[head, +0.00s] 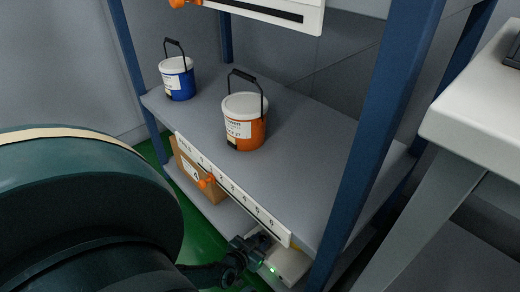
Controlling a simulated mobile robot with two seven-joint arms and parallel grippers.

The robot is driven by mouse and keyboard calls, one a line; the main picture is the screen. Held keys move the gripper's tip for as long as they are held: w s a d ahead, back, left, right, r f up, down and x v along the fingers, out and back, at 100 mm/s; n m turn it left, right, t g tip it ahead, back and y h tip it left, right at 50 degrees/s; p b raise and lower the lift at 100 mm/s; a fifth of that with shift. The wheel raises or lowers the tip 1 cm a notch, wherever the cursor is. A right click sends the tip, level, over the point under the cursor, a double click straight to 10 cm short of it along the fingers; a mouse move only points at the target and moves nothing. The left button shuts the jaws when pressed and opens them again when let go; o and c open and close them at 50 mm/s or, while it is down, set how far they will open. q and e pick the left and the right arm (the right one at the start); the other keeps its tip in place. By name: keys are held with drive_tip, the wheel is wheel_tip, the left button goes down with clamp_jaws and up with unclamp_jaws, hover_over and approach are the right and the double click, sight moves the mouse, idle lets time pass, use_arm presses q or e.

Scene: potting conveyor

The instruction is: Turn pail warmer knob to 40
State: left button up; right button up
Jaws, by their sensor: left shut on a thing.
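A pale box-shaped unit with a small green light, which looks like the pail warmer (292,266), sits on the lower level under the front edge of the shelf. My left gripper (252,250) is at the left end of this unit, with its fingers closed together at its near side. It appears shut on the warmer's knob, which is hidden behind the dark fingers. The dial marks and the knob's setting cannot be read. My right gripper is not in view.
A blue pail (180,84) and an orange pail (247,130) stand on the grey shelf (310,150). A cardboard box (184,166) sits below. Blue posts (378,130) and a white table (475,100) bound the right.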

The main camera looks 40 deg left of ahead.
use_arm(q)
drive_tip(key=shift+a, duration=0.1)
drive_tip(key=m+h, duration=0.2)
drive_tip(key=h, duration=0.1)
drive_tip(key=m+h, duration=0.1)
drive_tip(key=m, duration=0.1)
drive_tip(key=shift+w+a, duration=0.15)
drive_tip(key=shift+a, duration=0.1)
drive_tip(key=m+g+h, duration=0.1)
drive_tip(key=m+h, duration=0.1)
drive_tip(key=h, duration=0.1)
drive_tip(key=shift+a, duration=0.1)
drive_tip(key=shift+w+a+m+g+h, duration=0.1)
drive_tip(key=shift+w+m+g+h, duration=0.1)
drive_tip(key=shift+m+h, duration=0.25)
drive_tip(key=shift+w+a+m+g+h, duration=0.1)
drive_tip(key=shift+m+g+h, duration=0.1)
drive_tip(key=shift+m+h, duration=0.2)
drive_tip(key=shift+s+m+h, duration=0.15)
drive_tip(key=shift+m+h, duration=0.1)
drive_tip(key=shift+m, duration=0.1)
drive_tip(key=o, duration=1)
drive_tip(key=shift+s+d+g, duration=0.1)
drive_tip(key=shift+g, duration=0.3)
drive_tip(key=shift+s, duration=0.15)
